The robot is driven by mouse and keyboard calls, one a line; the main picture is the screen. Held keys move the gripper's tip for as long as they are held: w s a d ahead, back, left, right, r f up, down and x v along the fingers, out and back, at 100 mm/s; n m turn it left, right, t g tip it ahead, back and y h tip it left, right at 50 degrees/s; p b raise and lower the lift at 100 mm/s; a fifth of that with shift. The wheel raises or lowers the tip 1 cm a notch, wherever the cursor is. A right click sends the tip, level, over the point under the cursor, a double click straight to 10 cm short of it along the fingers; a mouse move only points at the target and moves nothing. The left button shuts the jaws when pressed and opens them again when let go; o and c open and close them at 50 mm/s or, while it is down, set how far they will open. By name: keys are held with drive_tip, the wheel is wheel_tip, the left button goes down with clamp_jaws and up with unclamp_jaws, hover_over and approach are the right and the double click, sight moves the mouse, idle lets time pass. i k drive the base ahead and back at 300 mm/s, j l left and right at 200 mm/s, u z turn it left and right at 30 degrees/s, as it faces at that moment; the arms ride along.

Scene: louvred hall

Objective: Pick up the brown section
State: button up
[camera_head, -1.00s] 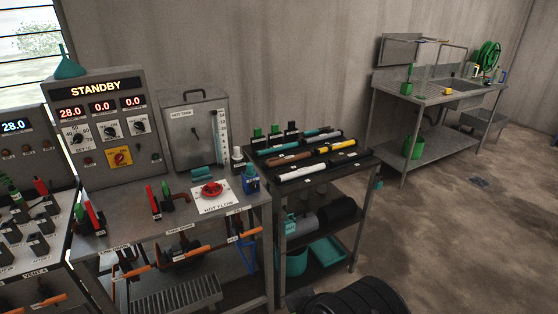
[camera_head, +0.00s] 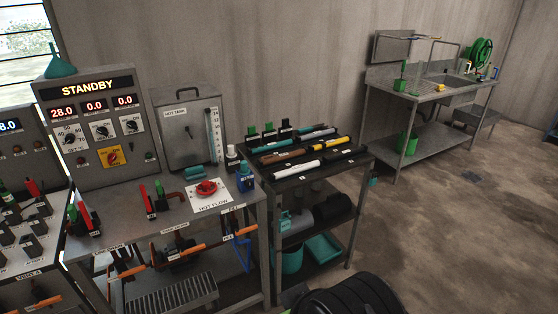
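The brown section (camera_head: 284,157) is a short tube lying on the dark top of a small rack (camera_head: 328,176) in the middle of the view. It lies among other tubes, with a yellow one at its right end and a white one in front. Nothing holds it. My gripper is not in view, so its opening cannot be seen.
A steel bench (camera_head: 128,200) with a STANDBY panel (camera_head: 90,120) and a hot tank (camera_head: 192,135) stands left of the rack. A sink table (camera_head: 385,110) stands at the back right. The concrete floor (camera_head: 450,220) at the right is clear.

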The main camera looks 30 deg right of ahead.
sight(270, 159)
drive_tip(key=i+l+u, duration=0.2)
drive_tip(key=l, duration=0.2)
drive_tip(key=i+l+u, duration=0.25)
drive_tip(key=l, duration=0.15)
drive_tip(key=i+l+u, duration=0.2)
drive_tip(key=l, duration=0.25)
drive_tip(key=i+l+u, duration=0.1)
drive_tip(key=l+u, duration=0.15)
drive_tip(key=l, duration=0.2)
drive_tip(key=i+l+u, duration=0.2)
drive_tip(key=l, duration=0.3)
drive_tip(key=l+u, duration=0.25)
drive_tip(key=l, duration=0.25)
